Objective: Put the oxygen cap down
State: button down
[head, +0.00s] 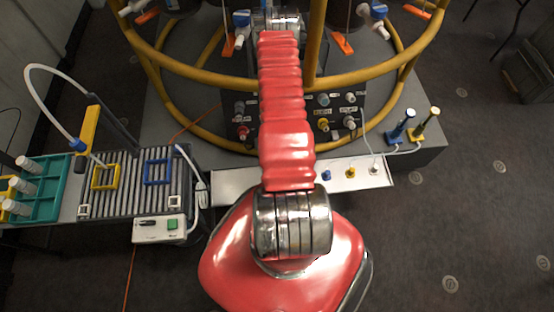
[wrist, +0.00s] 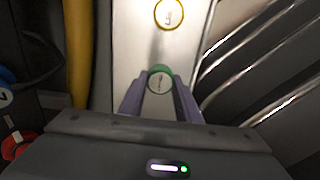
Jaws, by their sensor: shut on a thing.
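The oxygen cap (wrist: 159,83), a small round cap with a green rim and a pale marked face, is between my fingertips in the wrist view. My gripper (wrist: 159,90) is shut on it, with a grey-purple finger at each side. Behind the cap is a pale strip (wrist: 132,50); I cannot tell whether the cap touches it. A yellow-ringed round disc (wrist: 170,14) is farther along the strip. In the head view my red arm hides the gripper and the held cap. A white shelf (head: 235,183) there bears small blue (head: 326,175), yellow (head: 350,173) and white (head: 375,169) pieces.
A slatted rack (head: 135,195) with yellow and blue frames and a teal tube holder (head: 45,180) stand at left. A panel with knobs (head: 335,110) and yellow rails (head: 190,72) lie behind my arm. Blue (head: 397,130) and yellow (head: 427,122) upright handles stand at right. Floor at right is clear.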

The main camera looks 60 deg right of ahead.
jog(key=shift+f, duration=2.05)
jog(key=c, duration=1.3)
grip_release()
jog(key=shift+r, duration=0.1)
jog(key=shift+r, duration=5.9)
